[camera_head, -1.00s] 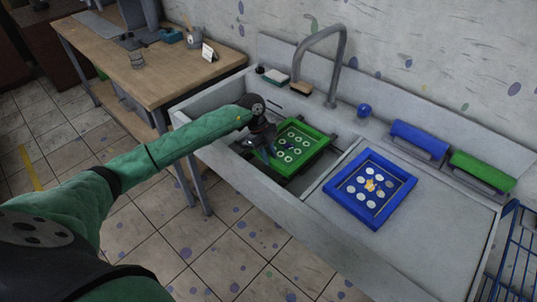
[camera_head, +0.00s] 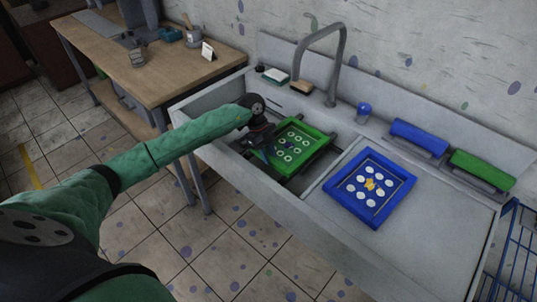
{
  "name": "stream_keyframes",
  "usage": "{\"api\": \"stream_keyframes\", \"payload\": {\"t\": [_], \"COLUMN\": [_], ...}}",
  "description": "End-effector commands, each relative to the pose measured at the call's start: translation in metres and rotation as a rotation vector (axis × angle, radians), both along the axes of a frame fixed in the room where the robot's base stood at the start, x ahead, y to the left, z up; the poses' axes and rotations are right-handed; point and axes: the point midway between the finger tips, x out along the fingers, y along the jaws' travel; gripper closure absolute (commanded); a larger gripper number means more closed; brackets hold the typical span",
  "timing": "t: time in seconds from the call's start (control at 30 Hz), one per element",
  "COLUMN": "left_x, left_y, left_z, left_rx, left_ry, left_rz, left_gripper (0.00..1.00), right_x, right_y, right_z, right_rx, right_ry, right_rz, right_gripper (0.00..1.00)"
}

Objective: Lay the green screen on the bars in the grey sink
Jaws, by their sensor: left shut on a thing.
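The green screen (camera_head: 318,139), a green frame with several pale circles in its mesh, is inside the basin of the grey sink (camera_head: 240,205). It lies roughly flat over dark bars (camera_head: 331,148) that show at its edge; whether it rests fully on them I cannot tell. My left gripper (camera_head: 265,151) is shut on the left side of the green screen. My arm and gripper hide part of that side. My right gripper is not in view.
A blue screen (camera_head: 369,187) lies on the flat drainboard right of the basin. A tall faucet (camera_head: 335,70) stands behind the basin. Blue (camera_head: 419,138) and green (camera_head: 482,168) rolls are along the back. A wooden table (camera_head: 185,75) stands at the left.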

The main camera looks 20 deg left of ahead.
Motion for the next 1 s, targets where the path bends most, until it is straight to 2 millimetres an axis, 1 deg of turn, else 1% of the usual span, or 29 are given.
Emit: {"api": "stream_keyframes", "payload": {"t": [0.47,0.5,0.6,0.93,1.0], "left_x": [0.0000,0.0001,0.0000,-0.0001,0.0012], "left_y": [0.0001,0.0001,0.0001,0.0002,0.0022], "left_z": [-0.0045,-0.0042,-0.0043,-0.0046,-0.0007], "left_rx": [0.000,0.000,0.000,0.000,0.001], "left_ry": [0.000,0.000,0.000,0.001,-0.001], "left_rz": [0.000,0.000,0.000,0.000,0.000], "left_gripper": [1.00,0.70,0.52,0.52,0.52], "right_x": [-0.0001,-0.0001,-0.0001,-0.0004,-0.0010], "right_y": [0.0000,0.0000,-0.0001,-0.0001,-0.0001], "right_z": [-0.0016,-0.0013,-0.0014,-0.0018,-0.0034], "right_rx": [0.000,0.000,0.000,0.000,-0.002], "right_ry": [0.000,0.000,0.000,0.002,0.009], "right_rz": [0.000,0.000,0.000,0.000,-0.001], "right_gripper": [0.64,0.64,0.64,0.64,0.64]}}
